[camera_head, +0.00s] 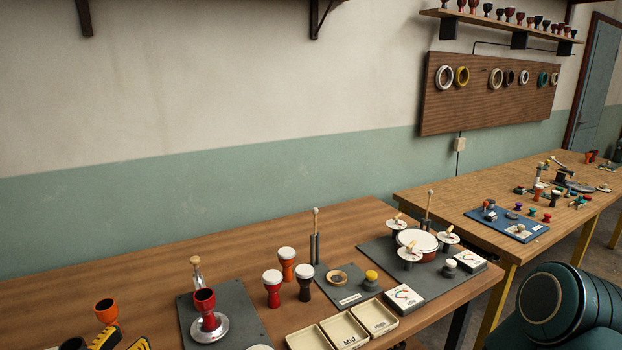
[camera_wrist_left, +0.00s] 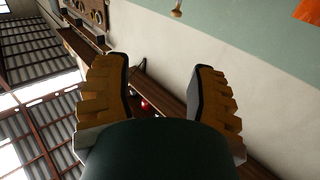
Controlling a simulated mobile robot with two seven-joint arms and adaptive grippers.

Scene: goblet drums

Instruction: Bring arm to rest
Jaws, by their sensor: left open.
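My left gripper (camera_head: 121,341) shows at the bottom left edge of the head view, its yellow and black fingers partly cut off by the frame. In the left wrist view the two ribbed fingers (camera_wrist_left: 160,85) stand wide apart with nothing held between them. The wrist view looks past them at the wall and the roof. In the head view an orange goblet drum (camera_head: 106,310) is right by the left gripper; I cannot tell whether they touch. A teal link of my right arm shows at the bottom right, but its gripper is out of view.
A second table (camera_head: 425,200) with more parts stands right. The near table's back left is clear.

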